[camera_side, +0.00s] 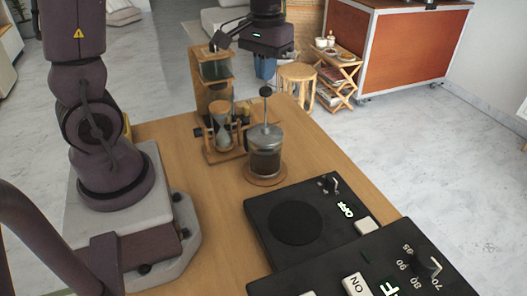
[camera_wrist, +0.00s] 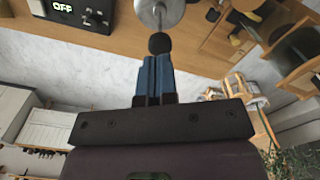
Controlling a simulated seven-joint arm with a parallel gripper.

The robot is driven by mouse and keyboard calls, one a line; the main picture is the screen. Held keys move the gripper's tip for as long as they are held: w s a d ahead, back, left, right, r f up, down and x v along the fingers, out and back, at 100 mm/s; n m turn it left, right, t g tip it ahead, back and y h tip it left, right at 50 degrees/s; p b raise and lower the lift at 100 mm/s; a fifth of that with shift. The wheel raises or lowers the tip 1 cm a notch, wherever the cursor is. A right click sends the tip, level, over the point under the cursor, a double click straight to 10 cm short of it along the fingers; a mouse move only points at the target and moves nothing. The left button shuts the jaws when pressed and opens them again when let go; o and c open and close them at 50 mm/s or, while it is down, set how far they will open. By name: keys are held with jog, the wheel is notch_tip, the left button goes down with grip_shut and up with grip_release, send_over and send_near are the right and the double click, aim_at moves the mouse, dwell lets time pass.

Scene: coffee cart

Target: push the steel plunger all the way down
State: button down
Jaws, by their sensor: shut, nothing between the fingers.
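The French press (camera_side: 265,158) stands upright on a round wooden coaster (camera_side: 265,181) on the table, with dark contents behind its glass. Its steel plunger is raised: the rod (camera_side: 265,108) shows above the lid, topped by a dark round knob (camera_side: 265,91). My gripper (camera_side: 265,79) points down just above the knob, its blue fingers shut and empty. In the wrist view, the shut fingertips (camera_wrist: 156,58) line up with the knob (camera_wrist: 160,43), and the steel lid (camera_wrist: 160,10) lies beyond it. I cannot tell whether the fingertips touch the knob.
A black hot plate (camera_side: 295,222) and a scale-like black unit with a dial (camera_side: 385,270) fill the front right. Bare tabletop (camera_side: 325,155) lies right of the press.

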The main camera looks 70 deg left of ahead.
jog(key=shift+f, duration=4.9)
dwell(0.3)
jog(key=shift+r, duration=4.1)
jog(key=s+d+r+m+t, duration=0.5)
jog(key=s+d+r, duration=0.4)
jog(key=s, duration=0.3)
jog(key=shift+d+r+m+t, duration=0.3)
jog(key=shift+r+m, duration=0.2)
jog(key=shift+r, duration=0.3)
